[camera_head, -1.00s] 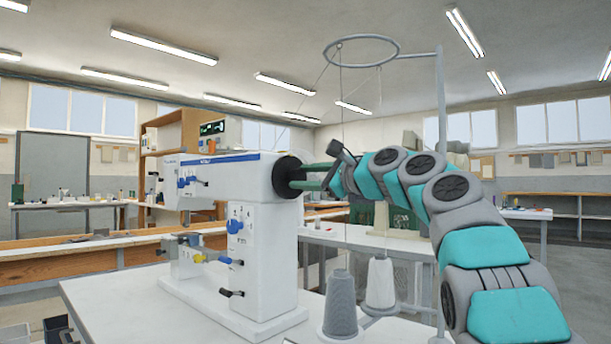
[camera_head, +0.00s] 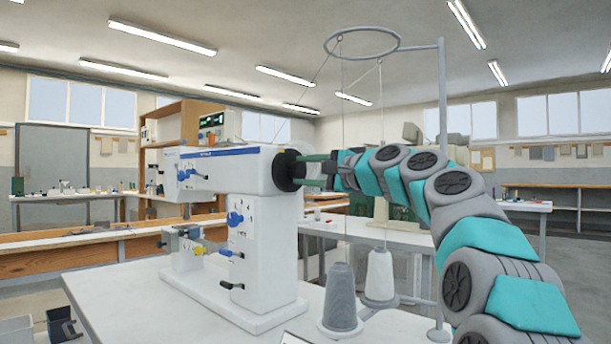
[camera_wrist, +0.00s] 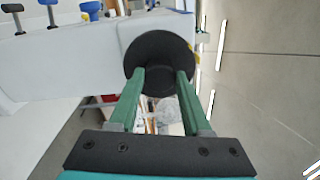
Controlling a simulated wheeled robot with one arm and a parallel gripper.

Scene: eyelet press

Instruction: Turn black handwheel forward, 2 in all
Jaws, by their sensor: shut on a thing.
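The black handwheel (camera_head: 284,171) is a dark disc on the right end of the white press (camera_head: 262,240). It also shows in the wrist view (camera_wrist: 160,48), face on to my gripper. My gripper (camera_head: 303,171) reaches it from the right with its green fingers. In the wrist view the two fingers (camera_wrist: 160,78) stand apart, with their tips against the lower part of the wheel. They are shut on the handwheel. The exact contact at the fingertips is partly hidden. No mark showing the wheel's angle can be made out.
A grey thread cone (camera_head: 341,300) and a white cone (camera_head: 380,278) stand below my arm. A thread stand pole (camera_head: 442,130) with a ring rises close behind the arm. Blue and black knobs sit on the press front. The white tabletop (camera_head: 130,290) is clear at left.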

